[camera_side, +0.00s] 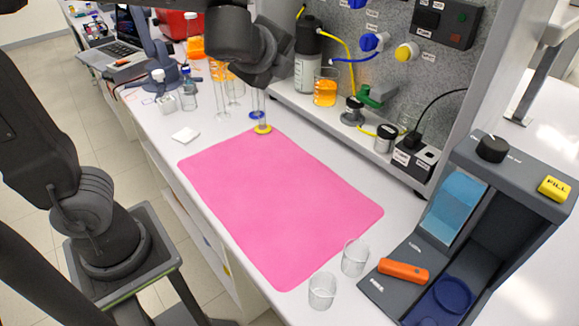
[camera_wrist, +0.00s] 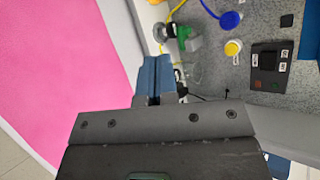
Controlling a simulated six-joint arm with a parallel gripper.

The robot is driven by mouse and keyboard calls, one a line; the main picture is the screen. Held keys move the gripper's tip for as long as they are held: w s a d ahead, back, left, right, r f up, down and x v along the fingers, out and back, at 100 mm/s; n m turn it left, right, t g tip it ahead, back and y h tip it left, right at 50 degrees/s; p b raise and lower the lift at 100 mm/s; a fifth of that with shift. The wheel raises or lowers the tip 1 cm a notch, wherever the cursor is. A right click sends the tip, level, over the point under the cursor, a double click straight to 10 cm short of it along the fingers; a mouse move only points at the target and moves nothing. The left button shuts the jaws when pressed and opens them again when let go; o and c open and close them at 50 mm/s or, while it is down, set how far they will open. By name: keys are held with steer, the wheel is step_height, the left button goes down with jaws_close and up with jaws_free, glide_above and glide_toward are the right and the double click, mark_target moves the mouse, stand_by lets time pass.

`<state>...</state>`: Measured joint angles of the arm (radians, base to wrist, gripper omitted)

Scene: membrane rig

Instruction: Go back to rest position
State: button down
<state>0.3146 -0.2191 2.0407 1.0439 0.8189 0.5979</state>
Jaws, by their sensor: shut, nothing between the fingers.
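My gripper (camera_wrist: 154,72) shows in the wrist view as two blue-grey fingers pressed together, with nothing between them. In the side view, my dark wrist and gripper body hang at the top centre, above the far end of the bench; the fingertips cannot be made out there. The pink mat (camera_side: 280,205) lies flat and bare on the white bench. It also shows at the left of the wrist view (camera_wrist: 60,60).
The grey rig panel (camera_side: 405,75) rises at the right with valves and an orange-filled beaker (camera_side: 325,88). Two empty beakers (camera_side: 355,257) and a dispenser (camera_side: 470,220) stand at the near right.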

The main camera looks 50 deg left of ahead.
steer(key=s+d+f+n+g+h, duration=0.1)
steer(key=s+f+n+g+h, duration=0.1)
steer(key=s+n, duration=0.6)
steer(key=s+f+n+g+h, duration=0.2)
steer(key=s+f+n+h, duration=0.1)
steer(key=s+n, duration=0.5)
steer(key=shift+s+d+f+n+h, duration=0.35)
steer(key=shift+s+f+n+h, duration=0.05)
steer(key=shift+f, duration=0.25)
